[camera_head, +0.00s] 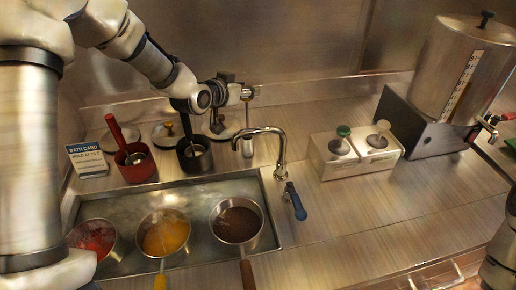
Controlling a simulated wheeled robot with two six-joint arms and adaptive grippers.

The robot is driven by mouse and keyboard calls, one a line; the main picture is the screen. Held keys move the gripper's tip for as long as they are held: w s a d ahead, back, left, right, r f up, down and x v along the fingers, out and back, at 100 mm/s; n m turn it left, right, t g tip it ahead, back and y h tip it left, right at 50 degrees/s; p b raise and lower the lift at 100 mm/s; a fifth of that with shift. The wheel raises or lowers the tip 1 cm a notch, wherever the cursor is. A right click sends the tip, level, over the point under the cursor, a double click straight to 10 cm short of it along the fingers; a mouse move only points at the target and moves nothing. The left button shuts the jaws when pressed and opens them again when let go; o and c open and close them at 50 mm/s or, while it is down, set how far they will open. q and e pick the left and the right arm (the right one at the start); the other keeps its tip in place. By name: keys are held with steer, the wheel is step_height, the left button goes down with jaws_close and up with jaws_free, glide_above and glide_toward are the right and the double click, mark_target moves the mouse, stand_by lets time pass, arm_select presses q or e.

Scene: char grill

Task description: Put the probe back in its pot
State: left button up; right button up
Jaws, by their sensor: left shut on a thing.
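My left gripper (247,93) is at the back of the counter, behind and left of the tap. It is shut on the thin probe (248,116), which hangs about upright below the fingers. A small steel cylinder (247,147), which looks like the probe's pot, is directly under it. I cannot tell whether the probe's tip is inside the cylinder or just above it. My right gripper is out of view; only part of my right arm shows at the lower right edge.
A black pot (184,164) and a red pot (136,172) with handled tools stand left of the cylinder. The tap (262,131) curves close on its right. Several pans sit in the bath (135,206) in front. The right-hand counter (345,215) has free room.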

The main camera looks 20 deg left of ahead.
arm_select(q)
step_height(320, 180, down, 9)
steer(key=shift+f+p, duration=0.1)
steer(key=shift+p, duration=1.05)
steer(key=shift+s+f, duration=0.15)
steer(key=shift+f, duration=0.1)
steer(key=o, duration=1.1)
steer(key=shift+r, duration=0.1)
steer(key=b+v, duration=0.1)
steer(key=v, duration=1.1)
steer(key=shift+b, duration=0.3)
